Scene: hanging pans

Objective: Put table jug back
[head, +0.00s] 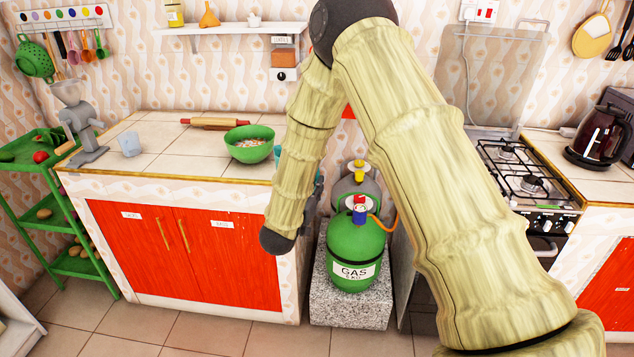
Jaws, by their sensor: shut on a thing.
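My arm rises from the lower right, bends at the top and hangs down in front of the counter. Its dark lower joint is near the red cupboard doors. No table jug can be made out for certain. A small pale blue cup-like vessel (130,144) stands on the left counter (190,165). A dark glass kettle (597,132) stands on the right counter.
A green bowl (249,146) and a rolling pin (215,123) are on the left counter, with a grey grinder (82,125) at its left end. A green gas bottle (356,252) stands on a stone block (350,310). The stove (515,165) is at right. Floor in front is clear.

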